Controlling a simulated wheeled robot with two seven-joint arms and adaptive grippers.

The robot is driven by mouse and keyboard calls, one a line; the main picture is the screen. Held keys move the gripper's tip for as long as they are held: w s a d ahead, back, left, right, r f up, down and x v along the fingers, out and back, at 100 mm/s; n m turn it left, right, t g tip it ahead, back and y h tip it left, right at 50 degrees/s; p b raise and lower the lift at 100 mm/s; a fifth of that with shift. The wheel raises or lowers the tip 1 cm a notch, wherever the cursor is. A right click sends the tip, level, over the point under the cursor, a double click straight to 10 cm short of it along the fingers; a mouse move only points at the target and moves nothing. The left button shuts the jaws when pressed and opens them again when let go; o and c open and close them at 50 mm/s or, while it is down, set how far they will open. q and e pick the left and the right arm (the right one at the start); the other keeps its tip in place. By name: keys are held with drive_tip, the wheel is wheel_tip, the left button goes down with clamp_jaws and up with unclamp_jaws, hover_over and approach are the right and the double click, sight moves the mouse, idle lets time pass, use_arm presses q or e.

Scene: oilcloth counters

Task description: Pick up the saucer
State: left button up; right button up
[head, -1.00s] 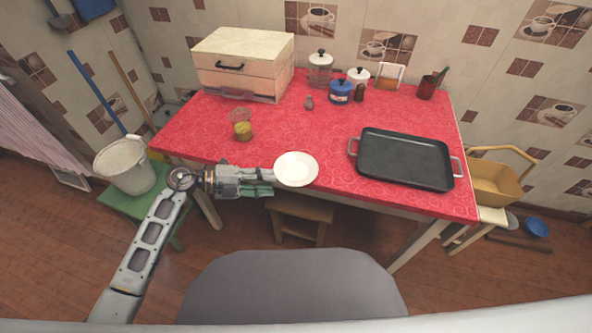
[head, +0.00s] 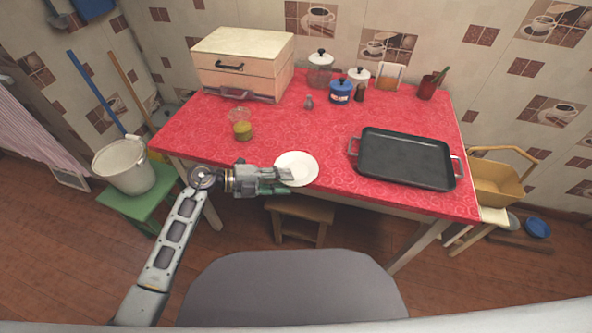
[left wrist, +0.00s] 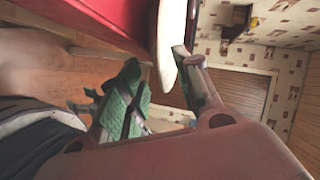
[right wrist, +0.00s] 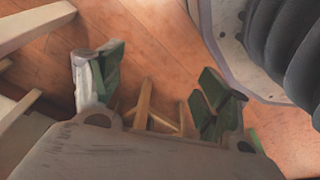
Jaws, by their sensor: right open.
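The white saucer (head: 302,165) lies at the front edge of the red-covered table (head: 215,115). My left gripper (head: 284,182) is at its near left rim, one finger above the saucer and the other, green-padded, lower beside the table edge. In the left wrist view the saucer (left wrist: 170,45) shows edge-on, its rim reaching between the parted fingers, close to the right-hand one. The left jaws are open around the rim. My right gripper (right wrist: 152,90) shows only in the right wrist view, open and empty above the wooden floor.
A black tray (head: 405,158) sits right of the saucer. A glass with yellow-green contents (head: 241,125) stands behind and left. A wooden box (head: 243,62) and several jars stand at the back. A stool (head: 303,212) is below the table's front edge.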

drive_tip(key=shift+w, duration=0.25)
use_arm(q)
clamp_jaws()
use_arm(e)
drive_tip(key=shift+w+r, duration=0.15)
drive_tip(key=shift+w, duration=0.1)
use_arm(q)
drive_tip(key=shift+r, duration=0.1)
drive_tip(key=shift+r, duration=0.8)
drive_tip(key=shift+r+p, duration=1.05)
drive_tip(key=shift+r, duration=3.1)
use_arm(e)
wheel_tip(320, 180, down, 5)
drive_tip(key=s+d, duration=0.2)
drive_tip(key=s, duration=0.1)
drive_tip(key=shift+d+t, duration=0.25)
drive_tip(key=shift+t, duration=0.05)
